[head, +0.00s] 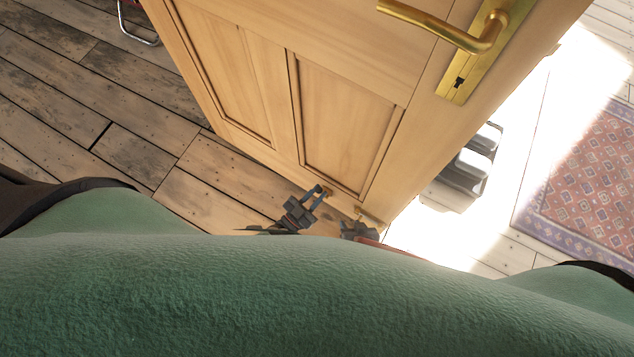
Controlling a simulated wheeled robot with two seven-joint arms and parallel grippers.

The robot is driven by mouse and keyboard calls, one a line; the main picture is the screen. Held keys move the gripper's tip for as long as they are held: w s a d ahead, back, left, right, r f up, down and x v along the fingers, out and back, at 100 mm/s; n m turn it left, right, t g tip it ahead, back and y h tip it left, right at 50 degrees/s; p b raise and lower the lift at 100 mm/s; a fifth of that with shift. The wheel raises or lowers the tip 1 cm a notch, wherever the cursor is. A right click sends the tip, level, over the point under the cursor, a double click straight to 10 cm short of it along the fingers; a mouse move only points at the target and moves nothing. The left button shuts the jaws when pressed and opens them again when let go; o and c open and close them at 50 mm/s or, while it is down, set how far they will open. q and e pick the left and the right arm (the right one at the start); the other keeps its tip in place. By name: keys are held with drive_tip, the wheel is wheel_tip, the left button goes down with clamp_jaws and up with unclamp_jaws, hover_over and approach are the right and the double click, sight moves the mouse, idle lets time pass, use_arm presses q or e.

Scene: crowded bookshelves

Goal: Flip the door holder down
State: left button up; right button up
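The wooden door (345,120) stands tilted across the middle of the head view, its lower edge close to my body. A small brass piece (328,191), which looks like part of the door holder, shows low on the door. Another small brass piece (367,213) shows near the door's bottom corner. My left gripper (320,192) is just left of the first piece, its two fingers apart, with the tips near or touching it. My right gripper (358,228) is lower and to the right, near the second piece. Its fingers are too small and partly hidden to read.
A brass handle (440,28) sits high on the door. Grey metal objects (470,160) stand on the bright floor right of the door. A patterned rug (590,170) lies farther right. Bare wooden floor (90,100) is free on the left. My green torso hides the lower view.

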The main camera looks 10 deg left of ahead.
drive_tip(key=shift+s+f, duration=0.15)
drive_tip(key=shift+f, duration=0.1)
